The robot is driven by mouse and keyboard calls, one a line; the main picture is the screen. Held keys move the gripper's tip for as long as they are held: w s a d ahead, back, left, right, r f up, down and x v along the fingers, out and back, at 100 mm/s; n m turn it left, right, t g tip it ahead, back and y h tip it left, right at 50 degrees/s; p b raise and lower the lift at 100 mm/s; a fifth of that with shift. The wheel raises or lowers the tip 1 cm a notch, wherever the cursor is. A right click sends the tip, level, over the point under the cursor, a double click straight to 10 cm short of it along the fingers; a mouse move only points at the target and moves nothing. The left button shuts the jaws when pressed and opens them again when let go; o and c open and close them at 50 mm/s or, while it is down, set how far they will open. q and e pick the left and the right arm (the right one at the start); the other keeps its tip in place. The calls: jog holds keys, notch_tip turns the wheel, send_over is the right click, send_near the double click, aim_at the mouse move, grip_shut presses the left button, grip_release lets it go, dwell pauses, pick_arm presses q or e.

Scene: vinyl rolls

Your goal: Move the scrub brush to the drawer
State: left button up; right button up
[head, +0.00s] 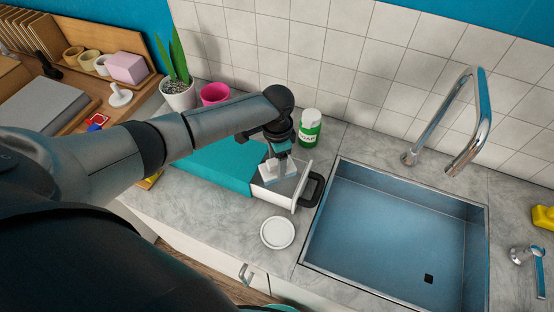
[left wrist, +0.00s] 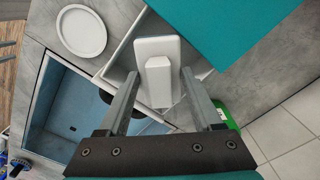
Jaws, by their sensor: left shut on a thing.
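The scrub brush (head: 278,172) is a white block with a raised grip; it also shows in the left wrist view (left wrist: 157,72). The drawer (head: 299,191) is white, with a black handle, and is pulled out of a teal cabinet (head: 222,162) on the counter. The brush is over the open drawer, close to the teal front edge; I cannot tell whether it touches the drawer floor. My right gripper is not in view.
A white round dish (head: 277,232) lies in front of the drawer. A green-and-white can (head: 310,127) stands behind it. The sink (head: 395,235) is to the right, with a tall faucet (head: 470,125). A pink pot (head: 214,94) and a potted plant (head: 179,92) stand behind the cabinet.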

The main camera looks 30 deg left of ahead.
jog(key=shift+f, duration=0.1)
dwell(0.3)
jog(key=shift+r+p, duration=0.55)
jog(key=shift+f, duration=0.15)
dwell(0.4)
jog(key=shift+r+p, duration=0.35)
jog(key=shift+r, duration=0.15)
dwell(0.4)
